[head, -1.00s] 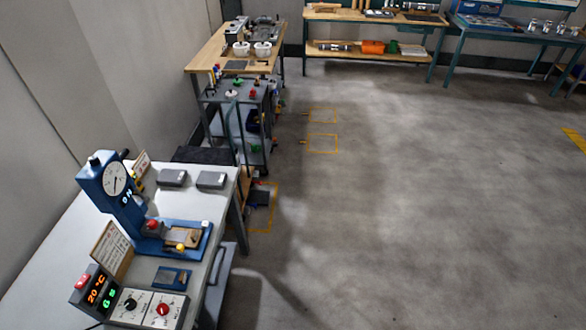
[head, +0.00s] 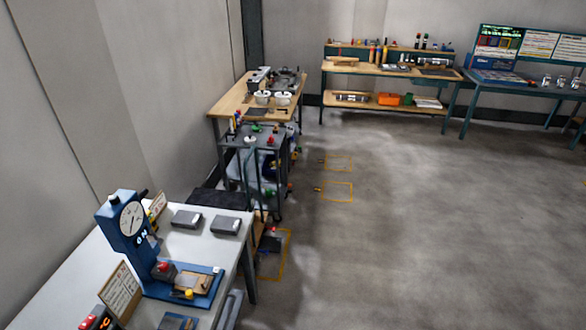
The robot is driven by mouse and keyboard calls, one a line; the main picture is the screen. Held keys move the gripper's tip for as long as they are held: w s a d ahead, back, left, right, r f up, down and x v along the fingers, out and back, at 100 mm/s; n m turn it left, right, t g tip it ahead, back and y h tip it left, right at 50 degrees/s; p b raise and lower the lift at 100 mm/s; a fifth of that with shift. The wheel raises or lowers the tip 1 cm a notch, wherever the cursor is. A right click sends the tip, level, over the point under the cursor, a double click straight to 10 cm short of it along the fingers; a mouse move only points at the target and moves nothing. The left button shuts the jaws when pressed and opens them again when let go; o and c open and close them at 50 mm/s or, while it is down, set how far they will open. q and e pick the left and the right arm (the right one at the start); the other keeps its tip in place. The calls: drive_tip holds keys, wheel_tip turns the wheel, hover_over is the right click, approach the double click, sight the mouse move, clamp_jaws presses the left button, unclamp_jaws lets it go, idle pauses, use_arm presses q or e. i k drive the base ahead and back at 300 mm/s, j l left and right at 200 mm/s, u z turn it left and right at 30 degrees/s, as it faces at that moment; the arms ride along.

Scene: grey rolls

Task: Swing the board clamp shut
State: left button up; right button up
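A blue press-like device (head: 130,225) with a round white dial stands on the white table at the lower left. At its foot is a blue base (head: 205,289) with a small tan board (head: 192,283) lying on it. A red knob (head: 163,270) and a yellow knob (head: 188,294) sit beside the board. This may be the board clamp, but I cannot tell whether it is open or shut. Neither of my grippers shows in the head view.
The white table (head: 185,242) also holds two grey boxes (head: 186,219) and a sign (head: 119,290). A cart (head: 250,145) and a wooden workbench (head: 240,98) stand behind it. More benches line the back wall. The grey floor (head: 430,230) on the right is clear.

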sight(189, 293)
drive_tip(key=u, duration=1.3)
